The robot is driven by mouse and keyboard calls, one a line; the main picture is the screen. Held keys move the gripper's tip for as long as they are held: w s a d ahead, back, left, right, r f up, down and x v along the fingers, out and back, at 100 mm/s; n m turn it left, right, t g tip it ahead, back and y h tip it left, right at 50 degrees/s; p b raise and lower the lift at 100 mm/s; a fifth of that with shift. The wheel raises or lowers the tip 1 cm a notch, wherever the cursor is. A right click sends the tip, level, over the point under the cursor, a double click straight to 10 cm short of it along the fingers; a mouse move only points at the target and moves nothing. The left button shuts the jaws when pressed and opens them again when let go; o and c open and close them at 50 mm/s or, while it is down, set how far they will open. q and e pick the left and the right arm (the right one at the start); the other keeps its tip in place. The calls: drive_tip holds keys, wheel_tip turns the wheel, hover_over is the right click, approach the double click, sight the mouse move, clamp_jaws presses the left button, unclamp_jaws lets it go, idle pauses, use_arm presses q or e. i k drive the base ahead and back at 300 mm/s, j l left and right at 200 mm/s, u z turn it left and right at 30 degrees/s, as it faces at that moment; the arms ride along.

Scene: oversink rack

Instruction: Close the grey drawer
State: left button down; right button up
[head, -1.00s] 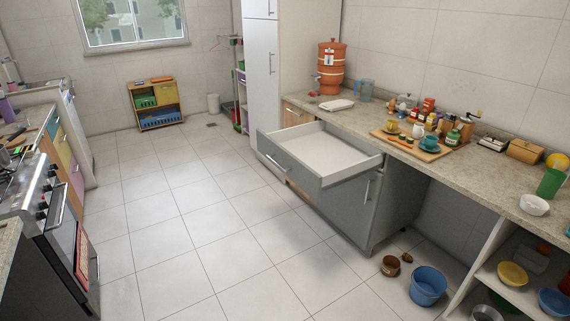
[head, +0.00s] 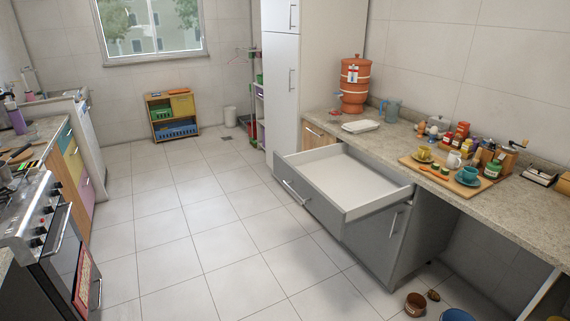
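The grey drawer (head: 309,201) is pulled well out from the lower cabinet under the right-hand counter in the head view. Its white inside (head: 347,180) looks empty. A metal bar handle (head: 295,192) runs across its grey front, which faces left over the floor. Neither of my grippers shows in the head view, and nothing touches the drawer.
The tiled floor (head: 205,235) in front of the drawer is clear. A stove (head: 50,240) stands at the left. A brown pot (head: 415,304) and a blue bucket (head: 456,315) are on the floor at lower right. The counter (head: 470,208) holds a wooden tray with cups.

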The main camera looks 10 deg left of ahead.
sight(341, 185)
drive_tip(key=i+j+z, duration=0.1)
drive_tip(key=i, duration=0.3)
drive_tip(key=i+j+z, duration=0.15)
drive_tip(key=i, duration=0.3)
drive_tip(key=i+j+z, duration=0.1)
drive_tip(key=i+j, duration=0.2)
drive_tip(key=i, duration=0.1)
